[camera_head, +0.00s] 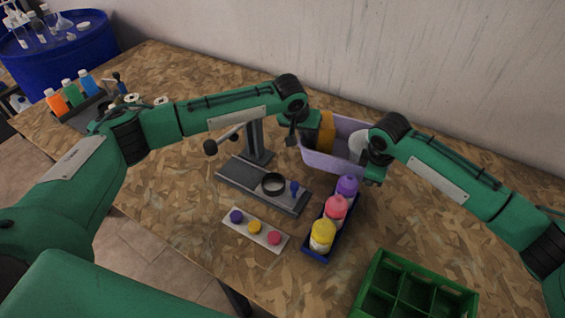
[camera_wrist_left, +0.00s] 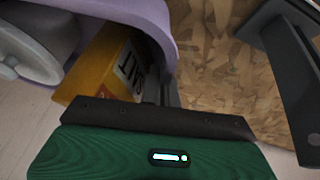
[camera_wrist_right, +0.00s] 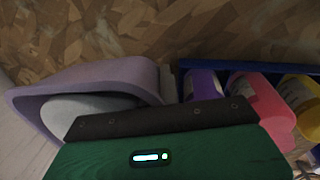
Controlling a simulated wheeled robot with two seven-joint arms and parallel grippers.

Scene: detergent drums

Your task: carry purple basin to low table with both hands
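The purple basin (camera_head: 330,161) stands upright at the back of the wooden table, against the wall side. It holds a yellow-orange box (camera_head: 326,133) and a pale rounded container (camera_head: 359,146). My left gripper (camera_head: 297,140) is at the basin's left rim, its fingers close together on the wall; the rim also shows in the left wrist view (camera_wrist_left: 135,10). My right gripper (camera_head: 372,178) is at the basin's right end, beside the rim, which shows in the right wrist view (camera_wrist_right: 110,72). The low table cannot be made out.
A blue rack (camera_head: 316,251) with purple, pink and yellow bottles stands close to the basin's right end. A grey press stand (camera_head: 262,185) is in front-left. A green divided crate (camera_head: 415,290) is near the front edge. A blue drum (camera_head: 60,55) stands back left.

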